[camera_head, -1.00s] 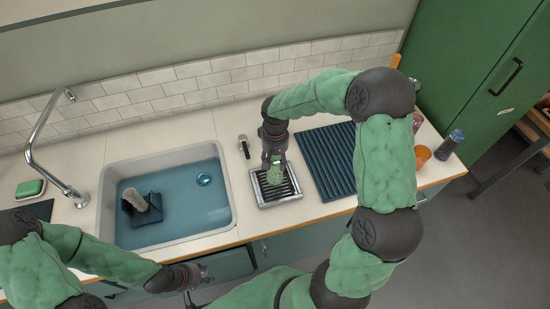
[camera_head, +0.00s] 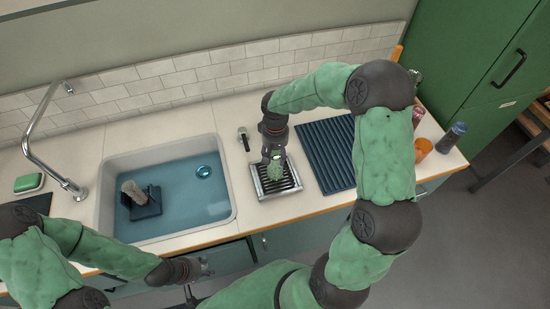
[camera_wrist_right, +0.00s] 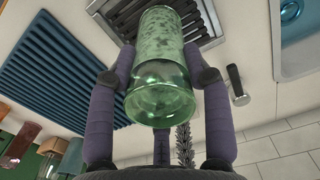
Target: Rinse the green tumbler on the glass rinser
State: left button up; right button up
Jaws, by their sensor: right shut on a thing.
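The green tumbler (camera_head: 276,173) is translucent and mottled. My right gripper (camera_head: 273,158) is shut on it, and the tumbler is over the glass rinser (camera_head: 256,181), a metal-framed black grate set in the counter. In the right wrist view the tumbler (camera_wrist_right: 160,75) sits between the two purple-grey fingers, one end towards the camera and the far end over the grate (camera_wrist_right: 118,14). I cannot tell whether it touches the grate. My left gripper (camera_head: 204,268) is low in front of the counter's front edge, small and unclear, away from the tumbler.
The sink (camera_head: 229,205) with blue water lies left of the rinser and holds a bristly brush (camera_head: 133,191) on a dark base. A ribbed blue mat (camera_head: 325,150) lies to the right. A black-handled fitting (camera_head: 243,138) stands behind the rinser. An orange cup (camera_head: 422,147) and a dark bottle (camera_head: 453,137) stand further right.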

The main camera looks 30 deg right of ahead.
jog(key=shift+f+b, duration=0.4)
jog(key=shift+f, duration=0.25)
dwell(1.4)
